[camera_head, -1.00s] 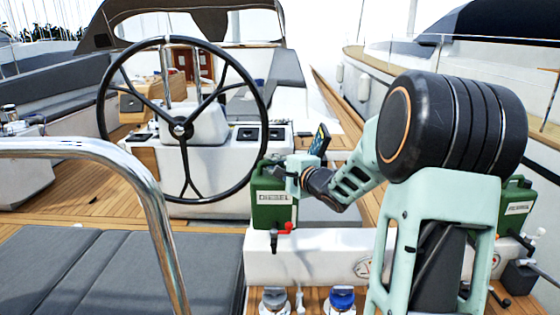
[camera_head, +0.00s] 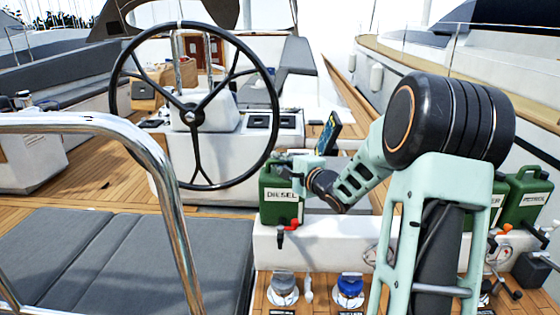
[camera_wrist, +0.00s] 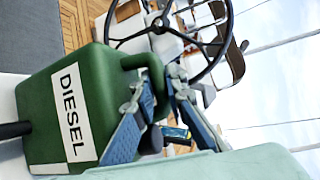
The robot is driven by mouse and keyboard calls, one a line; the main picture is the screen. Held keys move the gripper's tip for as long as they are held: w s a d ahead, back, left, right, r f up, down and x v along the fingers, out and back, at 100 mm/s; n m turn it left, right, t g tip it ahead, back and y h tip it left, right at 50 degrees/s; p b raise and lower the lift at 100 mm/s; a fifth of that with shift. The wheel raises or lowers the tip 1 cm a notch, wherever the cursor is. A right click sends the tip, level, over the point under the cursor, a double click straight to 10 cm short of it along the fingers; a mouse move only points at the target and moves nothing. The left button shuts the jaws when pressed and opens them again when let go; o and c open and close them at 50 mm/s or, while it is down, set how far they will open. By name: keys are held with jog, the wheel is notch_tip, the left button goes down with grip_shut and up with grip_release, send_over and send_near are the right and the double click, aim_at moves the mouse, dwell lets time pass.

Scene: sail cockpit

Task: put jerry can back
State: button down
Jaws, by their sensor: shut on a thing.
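The green jerry can (camera_head: 281,207) labelled DIESEL is at the middle of the head view, at the front of the white ledge below the wheel. It looks upright; I cannot tell whether its base touches the ledge. My gripper (camera_head: 299,171) is at the can's upper right, by its handle. In the wrist view the same can (camera_wrist: 62,128) fills the left side, turned sideways, and my gripper's blue-padded fingers (camera_wrist: 157,108) are closed on the dark green handle (camera_wrist: 150,66).
Two more green cans, one labelled PETROL (camera_head: 526,197), stand at the right, partly behind my arm. A red-handled valve (camera_head: 288,228) sits just below the diesel can. The steering wheel (camera_head: 193,112) is close on the left. A chrome rail (camera_head: 168,205) and grey cushions (camera_head: 100,260) lie nearer.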

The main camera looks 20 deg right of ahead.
jog(key=c, duration=2.3)
grip_release()
jog(key=shift+f, duration=0.25)
jog(key=o, duration=0.3)
jog(key=shift+s+r, duration=0.1)
jog(key=shift+o, duration=0.2)
jog(key=shift+r, duration=0.15)
jog(key=shift+s+d+r, duration=0.1)
jog(key=shift+s, duration=0.05)
jog(key=p+v, duration=0.1)
jog(key=v, duration=1)
jog(key=shift+s, duration=0.3)
jog(key=shift+r, duration=0.15)
